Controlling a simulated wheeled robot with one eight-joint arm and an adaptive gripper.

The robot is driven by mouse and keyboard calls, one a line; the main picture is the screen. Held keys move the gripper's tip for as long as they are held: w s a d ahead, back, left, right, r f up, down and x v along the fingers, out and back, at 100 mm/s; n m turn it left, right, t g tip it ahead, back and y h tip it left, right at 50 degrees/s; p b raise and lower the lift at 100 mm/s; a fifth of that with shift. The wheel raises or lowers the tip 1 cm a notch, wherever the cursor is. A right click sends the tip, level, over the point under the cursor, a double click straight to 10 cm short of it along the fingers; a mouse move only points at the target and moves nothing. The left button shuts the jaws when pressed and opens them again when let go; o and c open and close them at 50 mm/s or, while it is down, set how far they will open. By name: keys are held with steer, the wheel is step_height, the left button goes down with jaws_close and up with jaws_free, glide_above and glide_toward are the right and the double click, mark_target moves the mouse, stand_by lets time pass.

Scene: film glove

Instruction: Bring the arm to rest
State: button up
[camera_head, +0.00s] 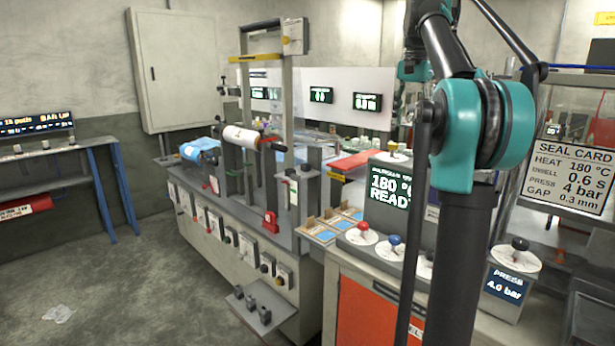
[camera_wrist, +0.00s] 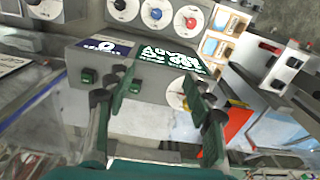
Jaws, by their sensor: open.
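My arm (camera_head: 478,130), teal and dark grey, stands raised and bent in the right half of the head view. My gripper is hidden behind the arm or out of clear sight there. In the wrist view my gripper (camera_wrist: 165,108) has its two dark fingers spread wide apart with nothing between them. Beyond the fingers is the sealing console, whose green display (camera_wrist: 172,56) appears upside down. The fingers look apart from the console, though the exact distance cannot be told.
The console (camera_head: 388,185) with its red knob (camera_head: 364,227) and blue knob (camera_head: 394,240) stands close to my arm. A sign reading SEAL CARD (camera_head: 569,172) is at the right. A film machine (camera_head: 262,150) fills the middle. Open floor (camera_head: 120,270) lies at the left.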

steer(key=s+a+f+n+t, duration=0.1)
steer(key=s+a+f+n, duration=0.1)
steer(key=f, duration=0.7)
steer(key=s+a+f+n, duration=0.1)
steer(key=s+a+f, duration=0.1)
steer(key=f, duration=0.7)
steer(key=s+a+f+n+t, duration=0.1)
steer(key=s+a+f+n, duration=0.15)
steer(key=f, duration=0.55)
steer(key=s+a+f+n+t, duration=0.2)
steer(key=s+a+f+n, duration=0.1)
steer(key=s+f, duration=1.7)
step_height(320, 180, down, 2)
steer(key=shift+a+f, duration=0.15)
steer(key=shift+f, duration=0.05)
steer(key=shift+s, duration=0.1)
